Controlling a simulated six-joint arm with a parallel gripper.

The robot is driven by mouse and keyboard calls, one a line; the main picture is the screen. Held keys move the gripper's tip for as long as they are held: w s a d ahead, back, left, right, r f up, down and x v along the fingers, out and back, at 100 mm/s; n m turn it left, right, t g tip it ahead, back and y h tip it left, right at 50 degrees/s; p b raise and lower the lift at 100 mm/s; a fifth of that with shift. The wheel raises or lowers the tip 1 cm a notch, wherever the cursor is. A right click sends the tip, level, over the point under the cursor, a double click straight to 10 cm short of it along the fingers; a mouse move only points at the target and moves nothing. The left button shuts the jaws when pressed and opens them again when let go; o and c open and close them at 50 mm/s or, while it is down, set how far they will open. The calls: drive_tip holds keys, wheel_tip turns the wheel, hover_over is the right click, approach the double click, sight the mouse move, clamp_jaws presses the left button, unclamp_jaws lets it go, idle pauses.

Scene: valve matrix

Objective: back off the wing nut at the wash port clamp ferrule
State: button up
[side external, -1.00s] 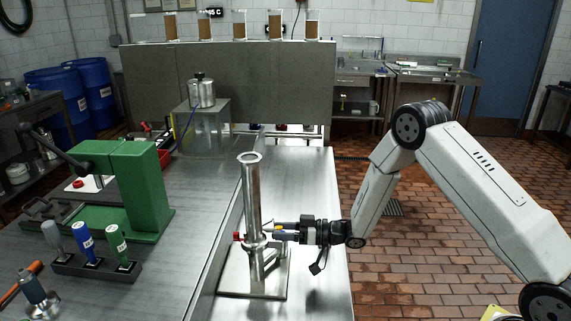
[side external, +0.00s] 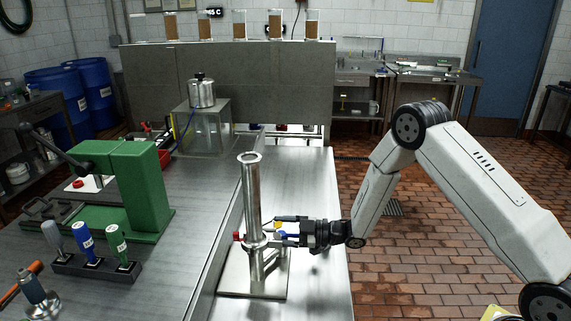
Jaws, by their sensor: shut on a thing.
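A steel vertical pipe (side external: 252,195) stands on a flat base plate (side external: 232,284) on the bench. A clamp ferrule (side external: 254,246) rings it low down, with a red piece (side external: 238,236) at its left. My gripper (side external: 281,233) reaches in level from the right, its fingers at the right side of the clamp. It is shut on the wing nut, which the fingers largely hide. Small yellow and blue parts show at the fingertips; I cannot tell which belong to the nut.
A green press (side external: 140,190) and a rack with several colored-handled tools (side external: 95,267) stand on the left. A steel canister (side external: 202,91) sits on a clear box behind. The bench right of the pipe is clear, with its edge below my wrist.

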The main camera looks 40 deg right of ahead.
idle(0.3)
drive_tip(key=o, duration=1.1)
drive_tip(key=shift+o, duration=0.2)
drive_tip(key=shift+d, duration=0.1)
drive_tip(key=v, duration=0.7)
drive_tip(key=shift+s+d, duration=0.25)
drive_tip(key=shift+s, duration=0.1)
drive_tip(key=shift+w+r, duration=0.1)
